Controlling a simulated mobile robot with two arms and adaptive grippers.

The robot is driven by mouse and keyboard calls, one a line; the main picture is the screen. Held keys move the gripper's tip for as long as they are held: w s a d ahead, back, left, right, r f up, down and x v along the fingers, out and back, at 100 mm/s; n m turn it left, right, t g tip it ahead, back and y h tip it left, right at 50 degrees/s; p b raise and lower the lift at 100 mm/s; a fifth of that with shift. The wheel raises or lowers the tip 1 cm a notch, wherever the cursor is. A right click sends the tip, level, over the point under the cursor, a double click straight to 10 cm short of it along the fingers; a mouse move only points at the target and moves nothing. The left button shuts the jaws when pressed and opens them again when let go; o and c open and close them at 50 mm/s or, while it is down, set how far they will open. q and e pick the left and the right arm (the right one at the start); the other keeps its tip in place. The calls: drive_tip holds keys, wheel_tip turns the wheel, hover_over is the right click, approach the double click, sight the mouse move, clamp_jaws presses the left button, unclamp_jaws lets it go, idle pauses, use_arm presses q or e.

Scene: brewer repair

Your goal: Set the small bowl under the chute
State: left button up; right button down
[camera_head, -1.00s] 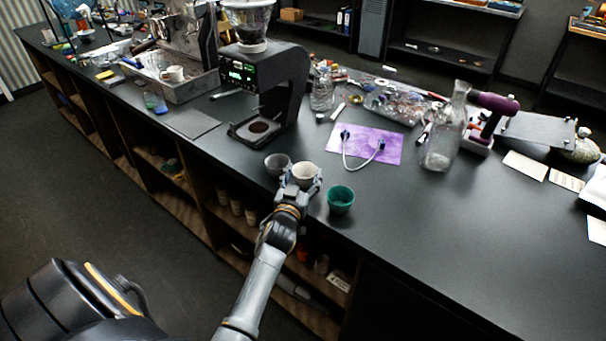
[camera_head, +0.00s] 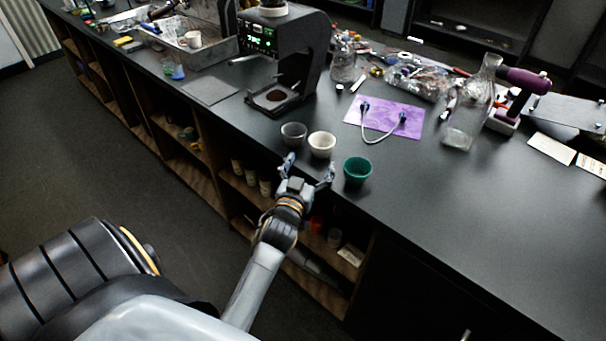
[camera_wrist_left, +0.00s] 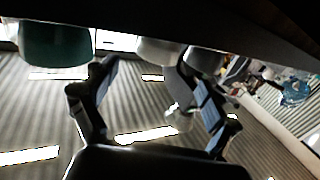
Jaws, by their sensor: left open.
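Three small bowls stand in a row near the counter's front edge: a grey one (camera_head: 293,134), a white one (camera_head: 321,145) and a green one (camera_head: 357,171). I cannot tell by size which is the small bowl. My left gripper (camera_head: 310,168) is open and empty at the counter edge, just in front of the white bowl and apart from it. In the left wrist view the green bowl (camera_wrist_left: 55,43) and the white bowl (camera_wrist_left: 158,52) show beyond the spread fingers. My right gripper is out of view.
A purple mat (camera_head: 384,117) with a looped hose lies right of the machine. A glass bottle (camera_head: 471,110) and a purple-handled tool (camera_head: 522,85) stand farther right. A flat dark plate (camera_head: 210,90) lies left of the machine. The counter right of the green bowl is clear.

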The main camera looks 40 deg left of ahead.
use_arm(q)
drive_tip(key=v, duration=0.6)
drive_tip(key=shift+s+b, duration=0.15)
drive_tip(key=shift+b, duration=0.25)
